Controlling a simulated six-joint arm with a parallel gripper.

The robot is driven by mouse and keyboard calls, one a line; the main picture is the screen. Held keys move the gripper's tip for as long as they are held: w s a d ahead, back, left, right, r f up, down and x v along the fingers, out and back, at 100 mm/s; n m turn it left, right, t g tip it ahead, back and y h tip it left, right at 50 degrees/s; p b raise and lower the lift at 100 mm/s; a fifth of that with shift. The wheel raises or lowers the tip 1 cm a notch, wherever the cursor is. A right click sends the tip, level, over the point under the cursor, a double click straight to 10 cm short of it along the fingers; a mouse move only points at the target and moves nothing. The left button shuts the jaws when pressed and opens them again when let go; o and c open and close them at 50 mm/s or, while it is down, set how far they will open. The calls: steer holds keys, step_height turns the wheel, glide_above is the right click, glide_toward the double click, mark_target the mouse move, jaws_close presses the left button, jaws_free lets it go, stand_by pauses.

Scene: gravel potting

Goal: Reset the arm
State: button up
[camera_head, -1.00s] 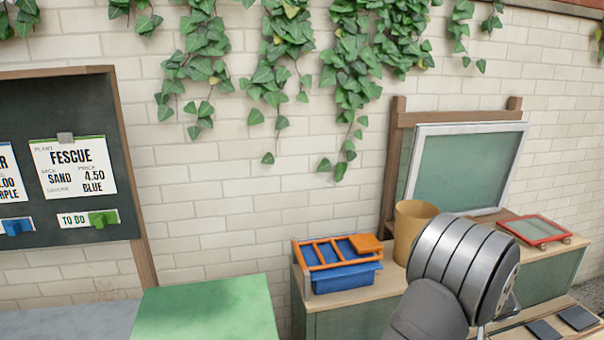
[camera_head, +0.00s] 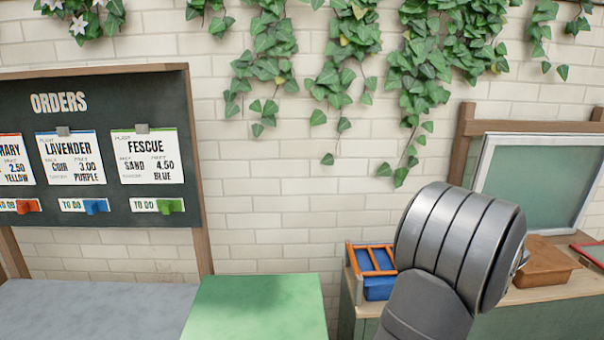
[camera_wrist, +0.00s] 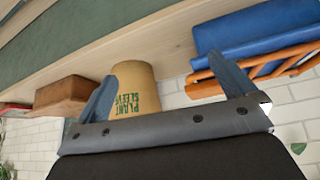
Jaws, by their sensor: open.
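My gripper (camera_wrist: 163,72) is open in the wrist view, its two dark fingers spread with nothing between them that I can see held. A tan pot marked "PLANT SLEEVE" (camera_wrist: 138,88) shows beyond the fingers, upside down in that view. Whether the fingers are near it in depth I cannot tell. In the head view my arm's grey wrist covers the lower right middle, and the fingers and the pot are hidden behind it.
A blue box with an orange rack (camera_head: 372,262) stands on the wooden bench (camera_head: 345,300), partly behind my arm; the box shows in the wrist view (camera_wrist: 245,35). A brown container (camera_head: 540,262) stands right.

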steer(key=w+a+r, duration=0.2)
steer(key=w+a, duration=0.2)
steer(key=a, duration=0.4)
steer(key=shift+w+a+r, duration=0.15)
steer(key=shift+w+a, duration=0.05)
steer(key=shift+a, duration=0.1)
steer(key=shift+d, duration=0.1)
steer(key=s+d+f, duration=0.4)
steer(key=s+d, duration=0.1)
steer(key=d, duration=0.3)
steer(key=s+d+f, duration=0.5)
steer(key=s+d, duration=0.1)
steer(key=d, duration=0.2)
steer(key=shift+m, duration=0.3)
steer(key=shift+w, duration=0.1)
